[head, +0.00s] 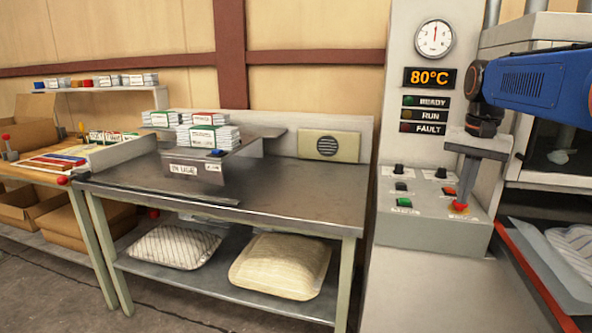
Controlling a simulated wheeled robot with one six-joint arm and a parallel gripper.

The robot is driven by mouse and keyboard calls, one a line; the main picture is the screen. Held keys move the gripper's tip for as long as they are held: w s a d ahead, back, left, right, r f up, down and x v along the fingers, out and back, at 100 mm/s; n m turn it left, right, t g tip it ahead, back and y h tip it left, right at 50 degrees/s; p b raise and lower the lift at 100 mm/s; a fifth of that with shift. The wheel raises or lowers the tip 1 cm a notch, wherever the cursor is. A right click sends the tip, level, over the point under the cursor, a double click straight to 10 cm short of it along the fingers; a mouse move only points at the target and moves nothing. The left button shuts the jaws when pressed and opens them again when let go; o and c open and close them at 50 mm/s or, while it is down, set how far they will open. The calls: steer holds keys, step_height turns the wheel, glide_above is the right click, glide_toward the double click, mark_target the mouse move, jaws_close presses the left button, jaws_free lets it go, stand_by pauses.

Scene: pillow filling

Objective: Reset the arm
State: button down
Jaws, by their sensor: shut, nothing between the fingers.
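My blue arm (540,82) reaches in from the right edge in the head view. Its black wrist points down, and my gripper (462,200) hangs below it in front of the machine's control panel (430,235). The gripper is shut and empty.
The machine column carries a gauge (433,38), an 80°C display (430,77) and status lamps. A metal table (315,180) stands left, with stacked packets (207,138) on a raised stand. Two pillows (280,265) lie on its lower shelf. A wooden workbench with cardboard boxes (70,225) is further left.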

steer(key=s+a+f+n+t, duration=0.2)
steer(key=s+a+f, duration=0.3)
steer(key=s+f, duration=0.4)
steer(key=s+a+f+n+t, duration=0.1)
steer(key=s+a+f+n, duration=0.4)
steer(key=s+f, duration=0.5)
steer(key=s+a, duration=0.1)
steer(key=s, duration=0.4)
steer(key=shift+s+f+t, duration=0.15)
steer(key=shift+f+t, duration=0.15)
steer(key=shift+t, duration=0.1)
